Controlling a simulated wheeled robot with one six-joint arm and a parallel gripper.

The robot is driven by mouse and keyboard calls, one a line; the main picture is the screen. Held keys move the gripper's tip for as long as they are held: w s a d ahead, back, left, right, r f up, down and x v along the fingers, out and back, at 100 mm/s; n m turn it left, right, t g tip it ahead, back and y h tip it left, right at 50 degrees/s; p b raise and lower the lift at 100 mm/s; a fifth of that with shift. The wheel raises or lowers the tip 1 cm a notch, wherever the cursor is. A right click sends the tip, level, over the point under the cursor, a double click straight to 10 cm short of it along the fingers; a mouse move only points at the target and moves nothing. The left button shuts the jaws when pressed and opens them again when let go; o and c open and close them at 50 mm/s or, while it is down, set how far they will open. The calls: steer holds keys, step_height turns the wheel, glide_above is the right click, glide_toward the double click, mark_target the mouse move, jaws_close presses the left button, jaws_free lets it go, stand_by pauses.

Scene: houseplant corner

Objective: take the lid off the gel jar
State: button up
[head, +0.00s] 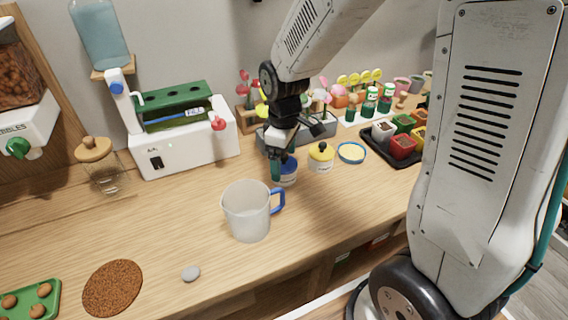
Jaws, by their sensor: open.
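A small jar with a blue body (288,174) stands on the wooden counter, partly hidden by my gripper. I cannot read the labels, so I cannot tell which is the gel jar. My gripper (279,168) points down at the blue jar, with its fingers at the jar's top left in the picture. It is open; whether it touches the jar is not clear.
A clear mug with a blue handle (247,212) stands just in front of the blue jar. A blue-rimmed dish (351,152) and a dark tray of coloured pots (372,154) are to the right. A white machine (190,145) stands behind left. The front middle counter is mostly clear.

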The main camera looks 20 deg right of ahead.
steer(key=c, duration=1.1)
steer(key=shift+o, duration=0.2)
